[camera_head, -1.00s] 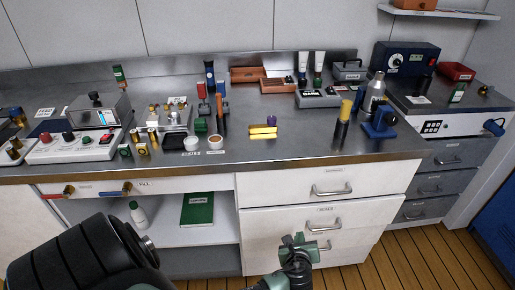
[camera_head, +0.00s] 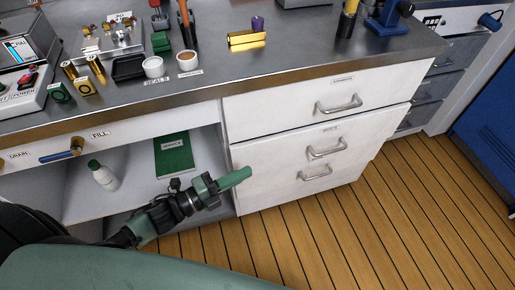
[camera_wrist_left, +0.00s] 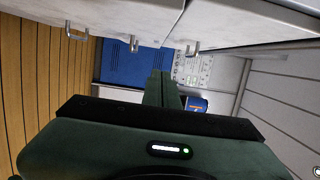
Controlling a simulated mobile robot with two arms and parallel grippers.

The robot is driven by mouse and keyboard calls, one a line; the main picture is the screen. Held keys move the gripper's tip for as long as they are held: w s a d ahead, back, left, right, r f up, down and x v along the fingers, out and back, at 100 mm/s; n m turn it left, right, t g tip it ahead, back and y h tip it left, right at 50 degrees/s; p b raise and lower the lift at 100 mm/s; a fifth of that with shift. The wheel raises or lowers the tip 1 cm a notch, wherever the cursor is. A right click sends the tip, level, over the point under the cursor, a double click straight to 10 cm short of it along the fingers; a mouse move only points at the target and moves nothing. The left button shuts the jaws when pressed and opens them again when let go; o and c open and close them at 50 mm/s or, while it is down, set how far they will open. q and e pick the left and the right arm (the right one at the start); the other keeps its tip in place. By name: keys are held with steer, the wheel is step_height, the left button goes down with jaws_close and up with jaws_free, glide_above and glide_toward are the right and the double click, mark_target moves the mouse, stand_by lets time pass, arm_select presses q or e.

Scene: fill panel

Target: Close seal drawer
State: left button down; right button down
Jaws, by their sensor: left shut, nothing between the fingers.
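The seal drawer (camera_head: 325,140) is the labelled middle front in the white cabinet, with a metal bar handle (camera_head: 327,150). Its front looks nearly in line with its neighbours; I cannot tell whether a small gap remains. My left gripper (camera_head: 243,175) is shut and empty, apart from the handles, low by the left edge of the drawer stack and pointing right. In the left wrist view its shut fingers (camera_wrist_left: 160,90) point along the drawer fronts, with several handles (camera_wrist_left: 133,43) above them. My right gripper is not in view.
The drawer above (camera_head: 335,95) and the one below (camera_head: 310,178) look shut. Left of them is an open shelf with a green book (camera_head: 174,155) and a white bottle (camera_head: 103,175). The steel worktop (camera_head: 215,85) holds small parts. The wooden floor (camera_head: 400,210) in front is clear.

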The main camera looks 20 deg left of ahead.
mark_target(263, 150)
arm_select(q)
steer(key=w+d, duration=0.1)
steer(key=w, duration=0.2)
steer(key=w+d, duration=0.1)
steer(key=w, duration=0.2)
steer(key=w+d, duration=0.1)
steer(key=w, duration=0.1)
steer(key=shift+w+d+f, duration=0.1)
steer(key=shift+w+d, duration=0.15)
steer(key=shift+w, duration=0.15)
steer(key=shift+w+a, duration=0.3)
steer(key=shift+w, duration=0.05)
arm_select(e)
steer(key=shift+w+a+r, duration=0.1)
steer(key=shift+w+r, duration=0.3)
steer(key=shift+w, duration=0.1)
